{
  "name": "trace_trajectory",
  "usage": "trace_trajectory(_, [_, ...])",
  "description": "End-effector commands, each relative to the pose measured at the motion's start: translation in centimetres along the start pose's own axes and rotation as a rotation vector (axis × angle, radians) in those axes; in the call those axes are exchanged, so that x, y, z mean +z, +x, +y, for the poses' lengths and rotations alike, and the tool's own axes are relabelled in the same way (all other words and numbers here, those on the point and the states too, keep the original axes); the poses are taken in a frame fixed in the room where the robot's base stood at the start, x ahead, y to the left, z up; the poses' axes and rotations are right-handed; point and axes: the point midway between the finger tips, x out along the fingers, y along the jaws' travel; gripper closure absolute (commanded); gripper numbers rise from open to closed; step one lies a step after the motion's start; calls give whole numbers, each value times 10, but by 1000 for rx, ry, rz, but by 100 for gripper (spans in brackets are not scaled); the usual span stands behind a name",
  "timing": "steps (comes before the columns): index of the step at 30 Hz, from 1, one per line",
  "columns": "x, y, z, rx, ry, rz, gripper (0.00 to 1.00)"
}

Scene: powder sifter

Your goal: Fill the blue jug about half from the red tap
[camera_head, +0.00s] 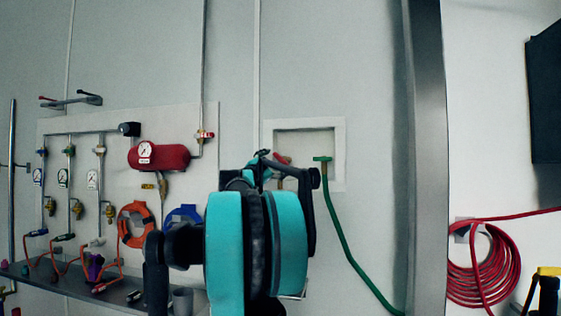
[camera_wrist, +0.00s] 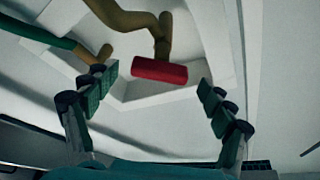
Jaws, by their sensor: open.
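The red tap handle (camera_wrist: 158,70) sits on a brass pipe (camera_wrist: 165,38) in a recessed white wall box (camera_head: 340,150). My gripper (camera_wrist: 155,97) is open and empty, its two fingers spread to either side below the red handle in the wrist view, apart from it. In the head view the red tap (camera_head: 281,158) is partly hidden behind my wrist and gripper. The blue jug is not in clear view in either picture.
A green tap (camera_head: 323,160) with a green hose (camera_head: 350,243) is beside the red one. Left are a red tank (camera_head: 158,157), gauges, an orange coil (camera_head: 136,224), a blue coil (camera_head: 182,215) and a shelf (camera_head: 60,284). A metal post (camera_head: 427,150) stands right.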

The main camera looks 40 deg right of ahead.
Motion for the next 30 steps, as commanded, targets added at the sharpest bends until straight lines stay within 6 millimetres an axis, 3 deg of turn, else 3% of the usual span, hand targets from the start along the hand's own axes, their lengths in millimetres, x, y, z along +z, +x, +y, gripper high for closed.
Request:
trace_trajectory(6, [0,26,0,0,-1,1,17])
trace_trajectory(18, [0,32,0,0,0,1,17])
trace_trajectory(30, [0,32,0,0,0,1,67])
